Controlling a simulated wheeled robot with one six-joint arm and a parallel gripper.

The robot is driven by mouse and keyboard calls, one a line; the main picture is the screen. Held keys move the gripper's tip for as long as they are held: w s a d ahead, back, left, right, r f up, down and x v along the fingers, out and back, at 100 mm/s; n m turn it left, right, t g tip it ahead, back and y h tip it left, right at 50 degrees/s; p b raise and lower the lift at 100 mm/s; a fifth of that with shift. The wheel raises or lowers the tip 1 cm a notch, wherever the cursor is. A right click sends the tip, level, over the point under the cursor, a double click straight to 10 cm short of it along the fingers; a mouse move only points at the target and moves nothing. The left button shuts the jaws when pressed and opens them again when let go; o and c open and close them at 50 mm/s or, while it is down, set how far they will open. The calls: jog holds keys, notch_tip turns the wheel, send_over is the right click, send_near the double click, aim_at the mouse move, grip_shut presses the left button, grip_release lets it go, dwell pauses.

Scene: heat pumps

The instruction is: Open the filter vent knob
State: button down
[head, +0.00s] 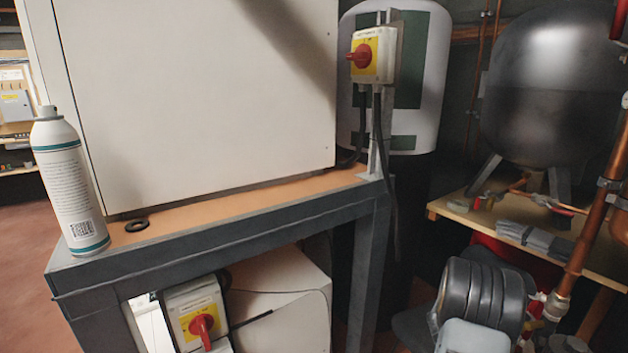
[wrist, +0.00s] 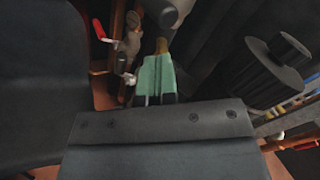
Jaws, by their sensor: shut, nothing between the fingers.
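In the wrist view, a black stepped cylinder (wrist: 272,80) with a narrower round cap (wrist: 288,50) stands tilted at the right. It may be the filter with its vent knob, but I cannot tell for sure. My gripper (wrist: 160,54) reaches forward from the dark screwed plate at the bottom of the wrist view. Its greenish fingers are together with nothing held. They lie left of the black cylinder and apart from it in the picture. In the head view I cannot make out the filter vent knob or my fingertips.
In the wrist view, a red-handled valve (wrist: 99,28) and pipework lie beyond the fingers. In the head view, copper pipes (head: 590,235), a dark tank (head: 555,85) and a wooden shelf (head: 450,208) are at the right. A spray can (head: 72,185) stands on the bench at left.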

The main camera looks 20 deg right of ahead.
jog(key=shift+s+d+r, duration=0.1)
jog(key=shift+d+r, duration=0.2)
jog(key=shift+r, duration=0.05)
dwell(0.3)
jog(key=shift+s+f, duration=0.1)
jog(key=shift+f, duration=0.1)
dwell(0.3)
jog(key=shift+a+f+b, duration=0.1)
jog(key=shift+f+b, duration=0.05)
jog(key=shift+b, duration=0.4)
dwell(0.5)
jog(key=shift+w+r, duration=0.25)
jog(key=shift+r, duration=0.1)
jog(key=v, duration=0.2)
jog(key=p+v, duration=0.1)
jog(key=v, duration=0.2)
jog(key=shift+w+a+f, duration=0.2)
jog(key=shift+w+f, duration=0.05)
